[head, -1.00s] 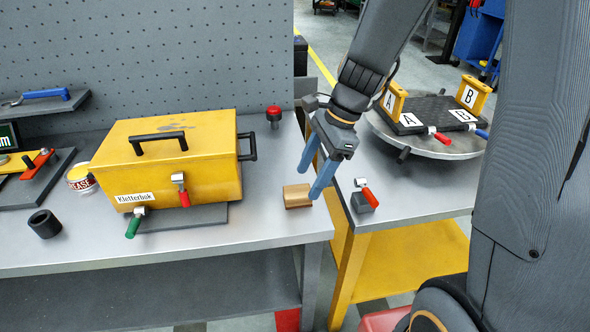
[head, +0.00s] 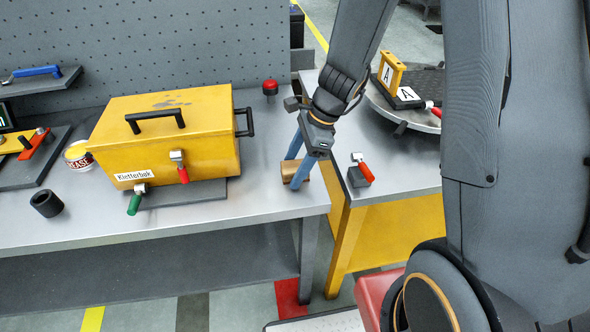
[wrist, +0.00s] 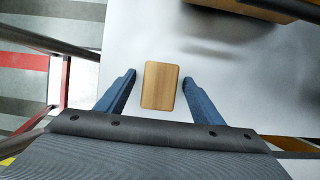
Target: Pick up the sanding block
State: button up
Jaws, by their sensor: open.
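The sanding block (head: 290,172) is a small tan wooden block lying on the grey metal bench, near its right front edge. My gripper (head: 295,174) is low over it, with its two blue fingers open and the block partly hidden behind them. In the wrist view the block (wrist: 160,86) lies between the two fingertips, with a gap on each side. My gripper (wrist: 159,82) does not visibly touch the block.
A yellow box (head: 170,140) with black handles and toggle clamps stands left of the block. A red knob (head: 270,88) is behind. A clamp with a red handle (head: 362,172) stands on the neighbouring yellow-framed table. The bench's front edge is close.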

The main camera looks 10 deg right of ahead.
aim_at(295, 165)
jog(key=c, duration=1.2)
notch_tip(295, 165, up, 10)
jog(key=shift+b, duration=0.3)
